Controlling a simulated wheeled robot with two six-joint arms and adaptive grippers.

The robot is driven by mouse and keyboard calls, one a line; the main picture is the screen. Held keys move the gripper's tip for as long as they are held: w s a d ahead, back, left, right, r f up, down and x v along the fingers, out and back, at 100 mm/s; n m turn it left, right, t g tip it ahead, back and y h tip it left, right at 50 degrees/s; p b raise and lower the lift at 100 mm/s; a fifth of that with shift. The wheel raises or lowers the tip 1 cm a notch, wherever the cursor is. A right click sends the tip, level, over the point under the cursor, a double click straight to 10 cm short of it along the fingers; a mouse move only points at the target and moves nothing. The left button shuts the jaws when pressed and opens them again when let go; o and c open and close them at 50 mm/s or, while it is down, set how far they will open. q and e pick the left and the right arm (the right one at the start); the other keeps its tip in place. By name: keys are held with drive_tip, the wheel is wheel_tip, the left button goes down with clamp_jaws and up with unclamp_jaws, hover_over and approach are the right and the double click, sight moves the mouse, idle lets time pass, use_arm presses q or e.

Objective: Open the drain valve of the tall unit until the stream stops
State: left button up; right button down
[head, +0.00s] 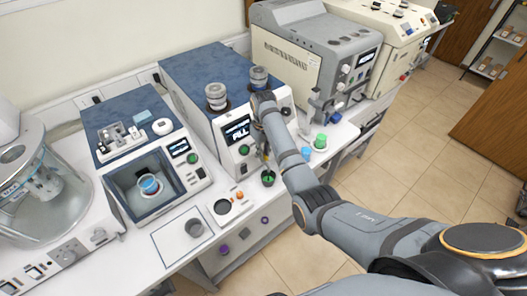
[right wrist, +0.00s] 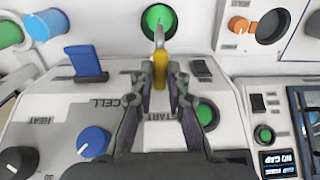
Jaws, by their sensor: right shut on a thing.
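The tall unit (head: 205,72) stands mid-bench, with a blue top, a white front and a lit display reading FILL. My right gripper (head: 263,152) is at the lower part of its front. In the right wrist view, the right gripper (right wrist: 160,82) is shut on a small yellow valve handle (right wrist: 160,66). A pale, narrow tip shows just beyond the handle; I cannot tell if it is spout or stream. A round vessel with green inside (right wrist: 158,18) lies beyond it, and it also shows below the gripper in the head view (head: 268,178). My left gripper is not in view.
In the right wrist view, a blue lever (right wrist: 85,62), a blue knob (right wrist: 93,141) and a black switch (right wrist: 202,68) flank the fingers. Blue and green cups (head: 320,142) stand right of my arm. A lower unit (head: 125,110) stands left.

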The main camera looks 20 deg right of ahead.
drive_tip(key=shift+n, duration=0.4)
drive_tip(key=c, duration=1.3)
unclamp_jaws()
wheel_tip(320, 180, up, 8)
drive_tip(key=shift+f, duration=0.25)
drive_tip(key=shift+f, duration=0.1)
